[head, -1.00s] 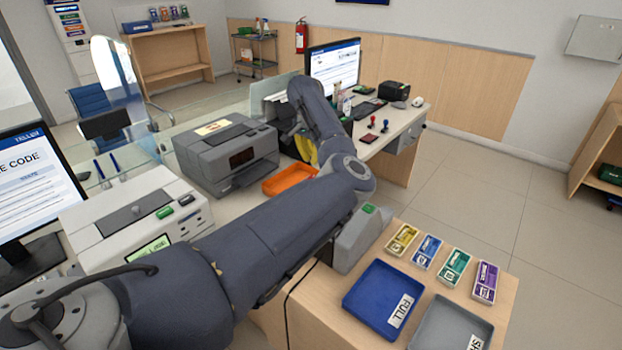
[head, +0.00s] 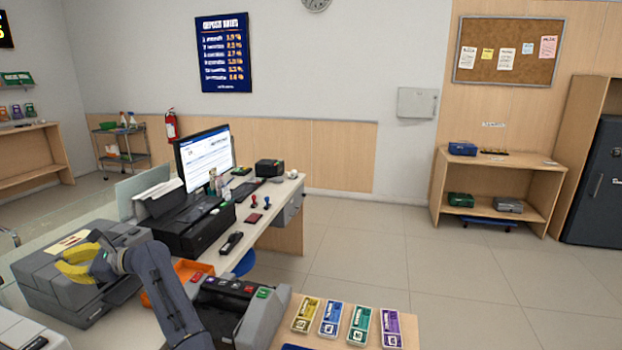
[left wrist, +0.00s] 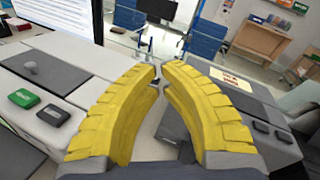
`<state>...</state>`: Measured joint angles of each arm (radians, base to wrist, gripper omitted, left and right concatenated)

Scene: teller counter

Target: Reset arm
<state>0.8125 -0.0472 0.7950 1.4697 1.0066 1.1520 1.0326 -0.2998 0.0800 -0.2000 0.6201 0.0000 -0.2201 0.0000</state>
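My left gripper (head: 72,266), with yellow curved fingers, is at the lower left of the head view. It is in front of the grey printer-like machine (head: 50,280), above the counter. In the left wrist view both yellow fingers (left wrist: 160,76) curve inward with a narrow gap between their tips. Nothing is held between them. My left arm comes up from the bottom edge of the head view. My right gripper is not in view.
An orange tray (head: 185,277) and a grey device (head: 245,305) are right of my left arm. Bundles in several colours, such as the yellow one (head: 305,315), lie on a wooden surface. Beyond are a monitor (head: 205,155) and desk. Open floor (head: 470,285) is at right.

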